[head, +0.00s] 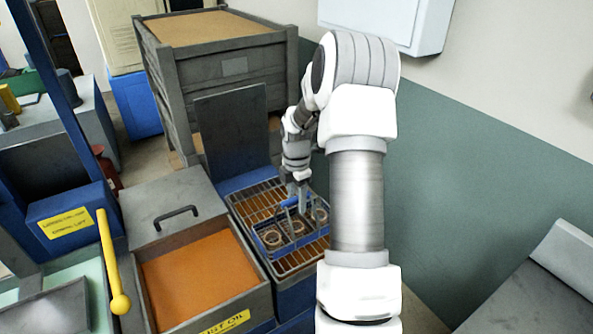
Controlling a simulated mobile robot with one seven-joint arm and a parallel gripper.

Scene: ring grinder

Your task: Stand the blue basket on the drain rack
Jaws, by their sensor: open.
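The blue basket (271,240) stands on the drain rack (248,198), on the right side of the oil tank. It looks upright, with several ring-shaped parts inside and a blue handle above it. My gripper (299,205) is open, pointing down at the handle's height, close to the handle. Whether a finger touches the handle I cannot tell.
An oil tank (262,303) with orange liquid and a handled lid (172,205) lies left of the rack. A yellow-knobbed lever (111,262) rises further left. A grey crate (235,66) stands behind. A green-and-white wall is at right.

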